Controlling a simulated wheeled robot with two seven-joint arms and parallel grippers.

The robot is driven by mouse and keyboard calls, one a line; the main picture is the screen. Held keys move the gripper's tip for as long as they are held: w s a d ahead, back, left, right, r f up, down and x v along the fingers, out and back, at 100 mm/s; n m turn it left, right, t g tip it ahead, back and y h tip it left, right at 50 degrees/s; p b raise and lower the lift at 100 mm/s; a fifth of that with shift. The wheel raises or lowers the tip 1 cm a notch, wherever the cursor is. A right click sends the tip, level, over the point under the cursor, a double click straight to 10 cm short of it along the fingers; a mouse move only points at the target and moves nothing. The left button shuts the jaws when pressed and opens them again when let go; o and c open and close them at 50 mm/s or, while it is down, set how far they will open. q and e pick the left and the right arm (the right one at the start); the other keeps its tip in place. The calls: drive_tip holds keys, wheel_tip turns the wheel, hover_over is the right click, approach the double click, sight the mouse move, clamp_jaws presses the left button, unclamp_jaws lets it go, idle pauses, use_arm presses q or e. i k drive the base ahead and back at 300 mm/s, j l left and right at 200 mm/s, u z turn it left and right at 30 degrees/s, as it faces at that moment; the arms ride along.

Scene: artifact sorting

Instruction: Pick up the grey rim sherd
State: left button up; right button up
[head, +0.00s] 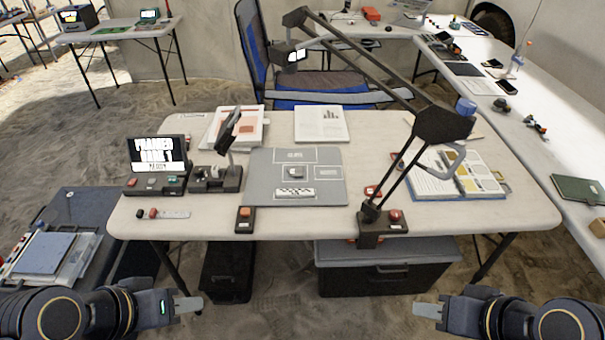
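A small grey piece (296,172), which looks like the grey rim sherd, lies in a marked box on the grey mat (263,190) at the middle of the table. Its fine shape is too small to tell. A black-and-white scale bar (294,192) lies just in front of it. My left gripper (188,304) is low at the bottom left, in front of the table and well away from the sherd. My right gripper (428,310) is low at the bottom right, also apart from everything. Both look empty; the gap between their fingers cannot be made out.
A lamp (443,125) with a long jointed arm stands at the table's right and reaches over the back. A small screen (158,155) and a black stand (215,178) are left of the mat. Button boxes (245,220) sit along the front edge. An open binder (455,173) lies right.

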sight(297, 171)
drive_tip(key=i+j, duration=0.2)
drive_tip(key=j, duration=0.15)
drive_tip(key=i+j, duration=0.2)
drive_tip(key=j, duration=0.2)
drive_tip(key=i+j+z, duration=0.1)
drive_tip(key=j, duration=0.25)
drive_tip(key=i+j, duration=0.25)
drive_tip(key=j, duration=0.15)
drive_tip(key=i+j, duration=0.2)
drive_tip(key=j, duration=0.15)
drive_tip(key=z, duration=0.05)
